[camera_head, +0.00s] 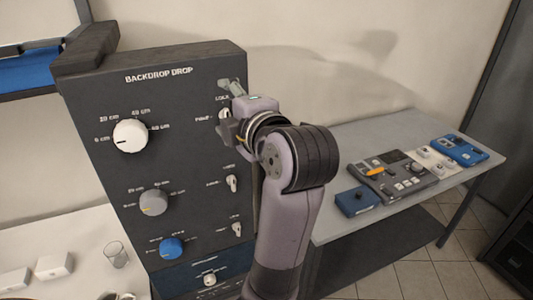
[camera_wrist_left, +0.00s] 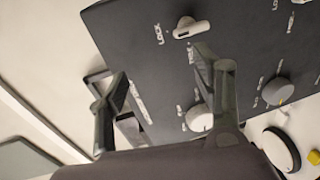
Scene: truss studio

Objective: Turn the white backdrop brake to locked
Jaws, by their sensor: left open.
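The dark panel (camera_head: 100,90) headed "BACKDROP DROP" stands at the centre left of the head view. Its top brake (camera_head: 223,113), a small white lever beside LOCK and FREE labels, is at the upper right edge, partly covered by my left gripper (camera_head: 226,107). In the left wrist view a white lever (camera_wrist_left: 192,29) shows beside a LOCK label, past the fingertips of the open left gripper (camera_wrist_left: 165,70). Nothing is between the fingers. I cannot tell whether a finger touches the lever, nor its exact setting. My right gripper is not in view.
The panel also bears a white knob (camera_head: 130,135), a grey knob (camera_head: 152,202), a blue knob (camera_head: 171,247) and lower brake levers (camera_head: 232,183). A table (camera_head: 345,139) with control boxes (camera_head: 395,177) stands at the right.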

